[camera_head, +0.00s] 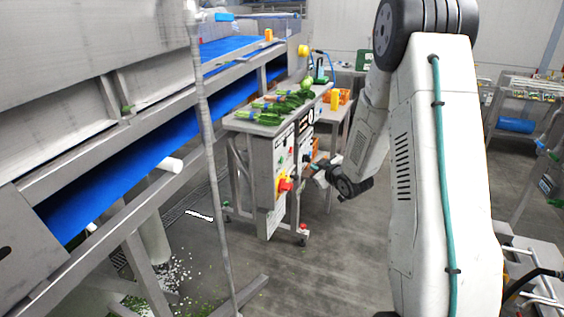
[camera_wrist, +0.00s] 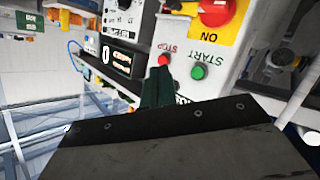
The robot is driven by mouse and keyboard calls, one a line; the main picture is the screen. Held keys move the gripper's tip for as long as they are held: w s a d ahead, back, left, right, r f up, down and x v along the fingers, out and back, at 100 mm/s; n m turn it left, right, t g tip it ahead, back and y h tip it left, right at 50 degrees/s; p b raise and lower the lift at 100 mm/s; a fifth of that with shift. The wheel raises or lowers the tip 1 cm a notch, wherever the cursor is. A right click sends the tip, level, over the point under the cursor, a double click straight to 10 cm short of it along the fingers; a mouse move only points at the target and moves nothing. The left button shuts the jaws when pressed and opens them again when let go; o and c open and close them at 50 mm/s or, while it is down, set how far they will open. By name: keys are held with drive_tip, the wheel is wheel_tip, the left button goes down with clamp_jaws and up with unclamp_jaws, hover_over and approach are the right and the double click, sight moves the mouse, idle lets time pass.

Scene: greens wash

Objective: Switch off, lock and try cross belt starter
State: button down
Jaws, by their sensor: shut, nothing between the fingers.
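The starter panel (camera_head: 284,150) is on the end of a steel table. It has a red handle on a yellow plate (camera_head: 284,184). In the wrist view, the red handle (camera_wrist: 217,10) and its yellow plate (camera_wrist: 204,33) with the word ON are cut by the top edge. A red STOP button (camera_wrist: 164,60) and a green START button (camera_wrist: 198,72) show below. My gripper (camera_wrist: 158,80) is shut and empty, with its dark green tip just below the STOP button; I cannot tell whether it touches. In the head view my gripper (camera_head: 318,168) is right of the panel. I can make out no lock.
Green vegetables (camera_head: 283,103) lie on the table above the panel, with an orange crate (camera_head: 344,96) behind. A blue conveyor belt (camera_head: 120,170) and its frame fill the left. A thin upright post (camera_head: 210,150) stands before it. Floor (camera_head: 330,250) before the panel is clear.

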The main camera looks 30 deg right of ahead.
drive_tip(key=w+a, duration=0.5)
drive_tip(key=w, duration=0.2)
drive_tip(key=shift+a, duration=0.2)
idle(2.0)
drive_tip(key=shift+w+a, duration=0.3)
drive_tip(key=shift+w, duration=0.05)
drive_tip(key=shift+w+a, duration=0.25)
drive_tip(key=shift+w, duration=0.1)
idle(0.7)
idle(0.4)
drive_tip(key=shift+s+d, duration=0.5)
drive_tip(key=shift+s, duration=0.2)
drive_tip(key=s+d, duration=0.1)
drive_tip(key=s, duration=0.1)
drive_tip(key=s+d, duration=0.2)
